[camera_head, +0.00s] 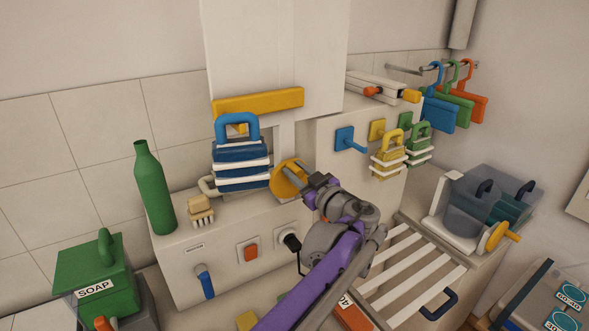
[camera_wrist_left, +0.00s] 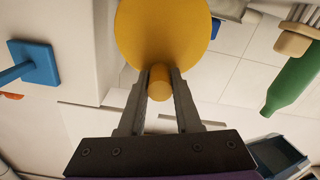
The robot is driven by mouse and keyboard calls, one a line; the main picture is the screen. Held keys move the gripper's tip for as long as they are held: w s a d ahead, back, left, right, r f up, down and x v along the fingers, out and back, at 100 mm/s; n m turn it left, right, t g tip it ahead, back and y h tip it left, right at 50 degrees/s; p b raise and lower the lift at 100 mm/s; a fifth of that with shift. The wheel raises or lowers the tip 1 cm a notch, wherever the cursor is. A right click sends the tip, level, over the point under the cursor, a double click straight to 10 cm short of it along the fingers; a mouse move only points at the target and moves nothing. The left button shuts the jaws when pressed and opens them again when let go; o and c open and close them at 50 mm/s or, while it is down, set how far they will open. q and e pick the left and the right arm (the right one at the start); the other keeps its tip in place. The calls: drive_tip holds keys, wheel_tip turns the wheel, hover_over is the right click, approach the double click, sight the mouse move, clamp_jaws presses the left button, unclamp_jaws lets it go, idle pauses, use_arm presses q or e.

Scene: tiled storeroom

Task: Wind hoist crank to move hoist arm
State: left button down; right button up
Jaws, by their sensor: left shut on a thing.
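The hoist crank appears to be the yellow disc (camera_head: 286,180) on the front of the white machine. It fills the top of the left wrist view (camera_wrist_left: 165,30), with a short yellow knob (camera_wrist_left: 160,85) sticking out towards me. My left gripper (camera_head: 306,192) is at the disc, its two fingers (camera_wrist_left: 160,76) shut on the knob, one on each side. A yellow bar (camera_head: 258,101) and a blue-handled, blue-and-white striped block (camera_head: 241,163) are above and left of the disc; I cannot tell which part is the hoist arm. My right gripper is not in view.
A green bottle (camera_head: 154,190) and a brush (camera_head: 201,209) stand left of the crank. A green soap box (camera_head: 92,267) is at lower left. A white slatted rack (camera_head: 412,266) lies right of my arm. Striped yellow and green blocks (camera_head: 388,158) hang behind.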

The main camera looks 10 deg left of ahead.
use_arm(q)
drive_tip(key=shift+w+d+m+p, duration=0.25)
drive_tip(key=shift+m+p, duration=0.15)
drive_tip(key=shift+m, duration=0.45)
drive_tip(key=shift+w+d+m+p, duration=0.25)
drive_tip(key=shift+d+m+p, duration=0.1)
drive_tip(key=shift+m, duration=0.45)
drive_tip(key=shift+w+d+m+p, duration=0.25)
drive_tip(key=shift+m+p, duration=0.15)
drive_tip(key=shift+m, duration=0.45)
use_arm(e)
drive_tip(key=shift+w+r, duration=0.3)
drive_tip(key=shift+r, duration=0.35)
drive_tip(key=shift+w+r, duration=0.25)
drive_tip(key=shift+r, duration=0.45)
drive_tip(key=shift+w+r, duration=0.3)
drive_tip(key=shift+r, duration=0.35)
use_arm(q)
drive_tip(key=shift+f, duration=0.1)
drive_tip(key=c, duration=0.6)
unclamp_jaws()
drive_tip(key=b+v, duration=0.1)
drive_tip(key=v, duration=0.9)
drive_tip(key=shift+s+d, duration=0.25)
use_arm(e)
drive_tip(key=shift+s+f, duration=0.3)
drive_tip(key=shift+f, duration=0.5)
